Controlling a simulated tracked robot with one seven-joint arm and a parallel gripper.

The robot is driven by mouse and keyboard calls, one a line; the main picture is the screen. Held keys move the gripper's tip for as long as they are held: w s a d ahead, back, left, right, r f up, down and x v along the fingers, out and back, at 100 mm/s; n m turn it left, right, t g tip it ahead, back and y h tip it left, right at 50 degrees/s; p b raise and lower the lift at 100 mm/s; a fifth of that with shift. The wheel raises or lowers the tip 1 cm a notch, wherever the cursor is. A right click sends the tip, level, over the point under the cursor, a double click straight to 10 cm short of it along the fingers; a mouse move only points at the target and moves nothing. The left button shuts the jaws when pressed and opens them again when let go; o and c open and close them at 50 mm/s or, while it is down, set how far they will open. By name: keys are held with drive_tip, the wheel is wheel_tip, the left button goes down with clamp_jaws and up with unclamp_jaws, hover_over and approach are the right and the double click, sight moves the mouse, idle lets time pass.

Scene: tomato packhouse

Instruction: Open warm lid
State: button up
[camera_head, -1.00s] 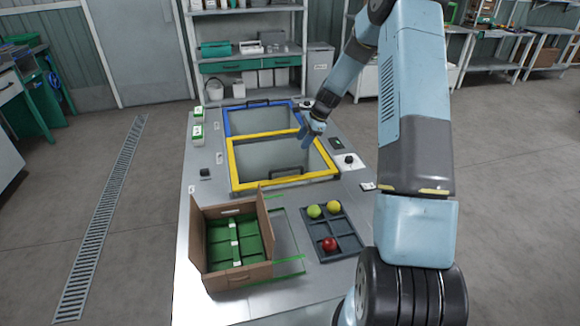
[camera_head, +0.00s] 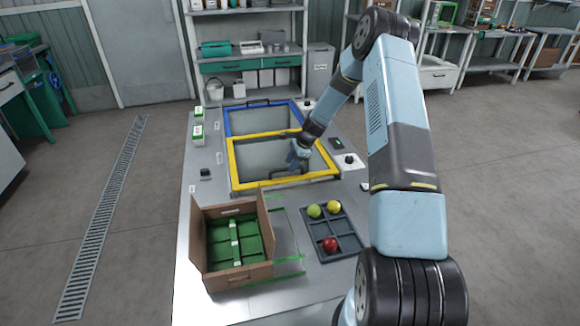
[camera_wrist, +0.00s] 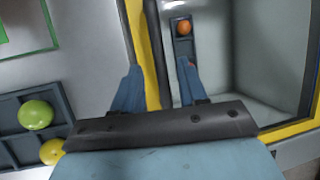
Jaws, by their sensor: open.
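The yellow-framed lid (camera_head: 236,170) lies closed over the nearer of two bins in the bench, with a clear panel. My gripper (camera_head: 297,162) is low over the near part of this lid. In the wrist view my open gripper (camera_wrist: 160,72) has a finger on each side of the bar. I cannot tell whether they touch it.
A blue-framed lid (camera_head: 228,123) is behind. In front are a cardboard box (camera_head: 233,277) with a green insert and a dark tray (camera_head: 322,255) holding green, yellow and red tomatoes. An orange tomato (camera_wrist: 184,27) shows beyond the bar. A switch box (camera_head: 348,161) stands at right.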

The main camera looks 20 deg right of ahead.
drive_tip(key=shift+x, duration=1)
drive_tip(key=shift+c, duration=0.3)
clamp_jaws()
